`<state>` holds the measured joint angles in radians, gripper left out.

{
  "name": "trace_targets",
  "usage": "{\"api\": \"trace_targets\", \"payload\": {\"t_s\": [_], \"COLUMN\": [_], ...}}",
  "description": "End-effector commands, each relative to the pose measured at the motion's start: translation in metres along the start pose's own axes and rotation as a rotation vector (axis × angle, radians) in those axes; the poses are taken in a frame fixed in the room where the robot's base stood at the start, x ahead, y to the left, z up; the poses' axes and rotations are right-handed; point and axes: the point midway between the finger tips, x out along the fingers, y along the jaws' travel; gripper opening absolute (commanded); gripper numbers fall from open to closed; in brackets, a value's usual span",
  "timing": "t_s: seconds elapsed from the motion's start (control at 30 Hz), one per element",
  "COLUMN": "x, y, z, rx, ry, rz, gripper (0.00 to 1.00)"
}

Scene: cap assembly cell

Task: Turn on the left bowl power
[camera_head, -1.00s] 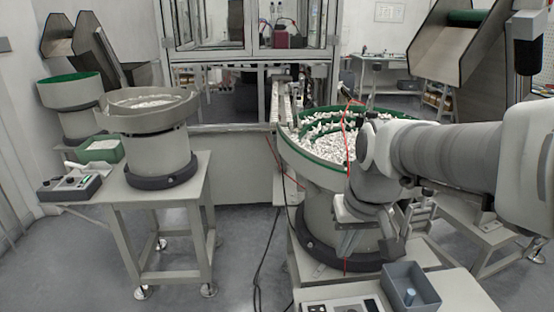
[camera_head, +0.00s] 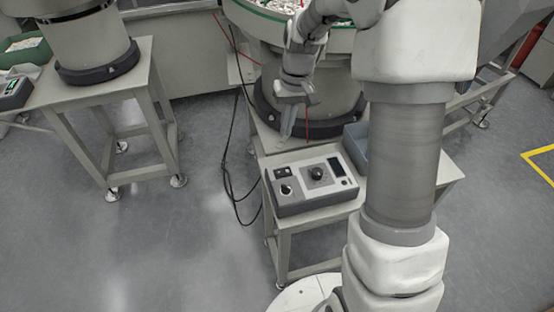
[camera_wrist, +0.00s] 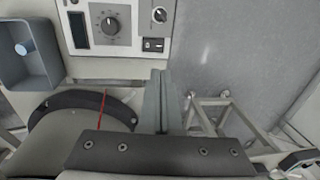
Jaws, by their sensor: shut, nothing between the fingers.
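A grey control box (camera_head: 312,184) stands on the front stand, with a large black dial (camera_head: 317,173), a small round knob (camera_head: 286,190), a dark switch (camera_head: 280,173) and a dark display. In the wrist view the box (camera_wrist: 133,48) is at the top, with its rocker switch (camera_wrist: 153,44) just above and left of the fingertips. My gripper (camera_head: 287,132) is shut and empty, pointing down behind the box, apart from it in the head view. Its fingers also show in the wrist view (camera_wrist: 161,72). Another control box (camera_head: 14,92) is at the far left, partly cut off.
A bowl feeder with a green rim (camera_head: 265,12) stands behind my gripper. A blue-grey bin (camera_wrist: 28,62) sits beside the front box. The left feeder's base (camera_head: 95,62) is on its own table. Black cables hang left of the front stand. The floor between the stands is clear.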

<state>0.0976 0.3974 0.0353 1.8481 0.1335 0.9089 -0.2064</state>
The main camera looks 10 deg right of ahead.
Motion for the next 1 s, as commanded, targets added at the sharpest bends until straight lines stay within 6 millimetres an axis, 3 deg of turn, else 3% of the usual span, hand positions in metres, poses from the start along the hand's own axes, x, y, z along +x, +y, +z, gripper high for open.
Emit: {"api": "trace_targets", "payload": {"t_s": [0.57,1.0], "x": [0.014,0.101], "y": [0.001,0.001], "z": [-0.002,-0.001], "rx": [0.0,-0.001], "ry": [-0.008,-0.01], "rz": [-0.004,-0.003], "gripper": [0.0,0.0]}}
